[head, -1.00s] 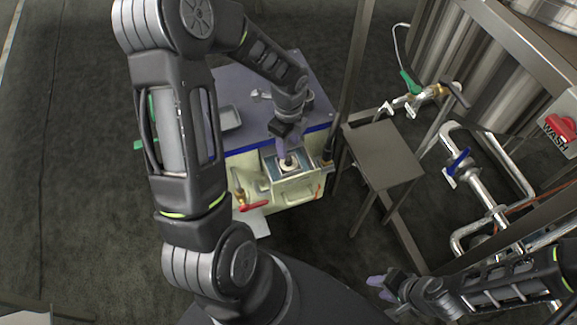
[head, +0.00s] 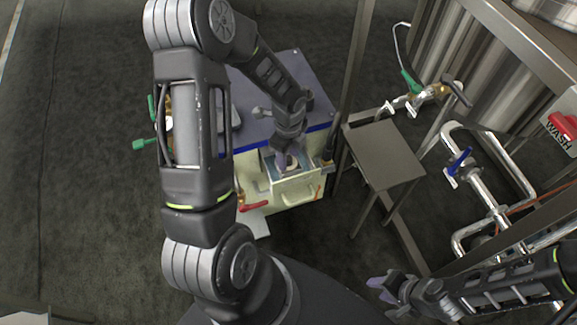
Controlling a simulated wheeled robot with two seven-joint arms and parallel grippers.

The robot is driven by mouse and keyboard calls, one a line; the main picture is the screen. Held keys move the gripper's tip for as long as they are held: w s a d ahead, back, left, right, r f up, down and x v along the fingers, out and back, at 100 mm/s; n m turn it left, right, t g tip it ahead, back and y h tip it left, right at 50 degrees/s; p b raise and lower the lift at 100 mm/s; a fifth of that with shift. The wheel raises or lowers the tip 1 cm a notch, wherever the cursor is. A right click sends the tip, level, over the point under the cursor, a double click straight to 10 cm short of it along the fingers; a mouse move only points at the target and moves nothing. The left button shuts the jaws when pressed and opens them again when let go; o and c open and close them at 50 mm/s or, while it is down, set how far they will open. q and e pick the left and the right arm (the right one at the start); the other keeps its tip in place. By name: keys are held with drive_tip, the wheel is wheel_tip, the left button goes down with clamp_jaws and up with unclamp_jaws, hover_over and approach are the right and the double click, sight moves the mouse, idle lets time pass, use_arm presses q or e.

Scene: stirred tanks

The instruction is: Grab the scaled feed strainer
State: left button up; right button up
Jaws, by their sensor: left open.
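A pale round piece (head: 293,163), which looks like the strainer, sits in the open-topped compartment (head: 298,185) at the front of the cream cabinet. It is small and partly hidden by my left gripper. My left gripper (head: 283,164) points down into this compartment with its purple fingers at the piece; it is open. Whether the fingers touch the piece, I cannot tell. My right gripper (head: 380,290) is low in the picture, right of centre, away from the cabinet. Its purple fingers look apart and empty.
The cabinet's blue-grey top (head: 300,85) holds a grey tray, mostly behind my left arm. A red-handled valve (head: 254,205) sticks out at its front. A metal side table (head: 383,153), a frame post and pipes with a blue-handled valve (head: 459,162) stand to the right.

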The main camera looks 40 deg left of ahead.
use_arm(q)
drive_tip(key=shift+c, duration=0.5)
clamp_jaws()
idle(1.2)
